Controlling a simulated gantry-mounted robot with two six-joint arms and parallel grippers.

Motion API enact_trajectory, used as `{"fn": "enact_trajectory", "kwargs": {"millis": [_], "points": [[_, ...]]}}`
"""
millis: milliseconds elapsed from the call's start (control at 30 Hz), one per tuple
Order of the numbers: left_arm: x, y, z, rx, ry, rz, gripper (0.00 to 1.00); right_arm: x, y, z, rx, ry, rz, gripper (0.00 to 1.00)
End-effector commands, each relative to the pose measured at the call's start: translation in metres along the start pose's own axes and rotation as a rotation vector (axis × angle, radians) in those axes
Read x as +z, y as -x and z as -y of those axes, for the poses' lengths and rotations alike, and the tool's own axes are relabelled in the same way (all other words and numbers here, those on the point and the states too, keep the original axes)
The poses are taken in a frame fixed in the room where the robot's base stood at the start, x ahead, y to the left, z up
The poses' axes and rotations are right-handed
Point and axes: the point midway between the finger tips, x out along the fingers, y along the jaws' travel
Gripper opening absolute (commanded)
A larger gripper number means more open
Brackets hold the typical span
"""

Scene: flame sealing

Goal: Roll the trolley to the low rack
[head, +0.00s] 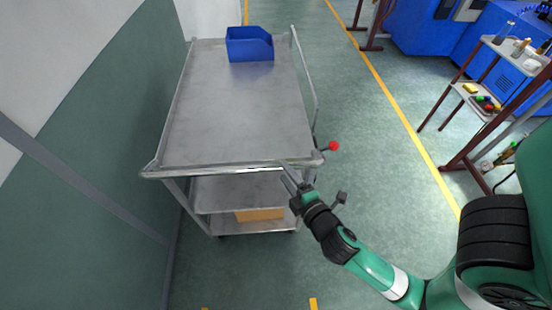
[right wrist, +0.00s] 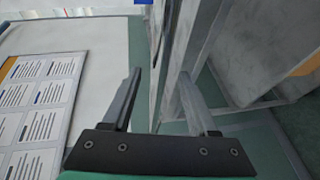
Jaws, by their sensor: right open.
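The trolley (head: 230,110) is a grey metal cart with a top tray and lower shelves, standing left of centre in the head view, near the wall. A blue bin (head: 250,47) stands at the far end of its top. My right gripper (head: 285,172) is at the near right corner, by the front rail. In the right wrist view my gripper (right wrist: 160,74) is open, with grey trolley metal (right wrist: 174,60) showing between and beyond its fingers. I cannot tell whether they touch it. No rack is clearly identifiable as the low one. My left gripper is not in view.
An orange-brown box (head: 260,214) lies on a lower trolley shelf. A red knob (head: 334,146) sticks out on the trolley's right side. A shelf stand (head: 493,53) with bottles is at the right, before blue machines (head: 425,25). Floor between yellow line (head: 385,90) and trolley is clear.

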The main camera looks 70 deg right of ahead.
Motion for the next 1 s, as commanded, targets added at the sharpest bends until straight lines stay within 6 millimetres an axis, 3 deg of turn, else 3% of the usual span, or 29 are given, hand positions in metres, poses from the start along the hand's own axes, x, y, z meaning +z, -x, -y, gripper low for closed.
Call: {"fn": "enact_trajectory", "kwargs": {"millis": [100, 300, 667, 1000], "points": [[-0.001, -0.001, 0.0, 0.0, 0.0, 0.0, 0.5, 0.001, -0.029, -0.002, 0.004, -0.004, 0.005, 0.59], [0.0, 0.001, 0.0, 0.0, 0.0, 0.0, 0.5, 0.001, -0.06, -0.001, 0.002, -0.002, 0.001, 0.59], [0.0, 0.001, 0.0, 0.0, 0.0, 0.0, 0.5, 0.0, -0.067, -0.001, 0.002, -0.001, -0.001, 0.59], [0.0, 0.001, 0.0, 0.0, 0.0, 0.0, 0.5, 0.0, -0.067, -0.001, 0.001, -0.001, -0.001, 0.0]]}}
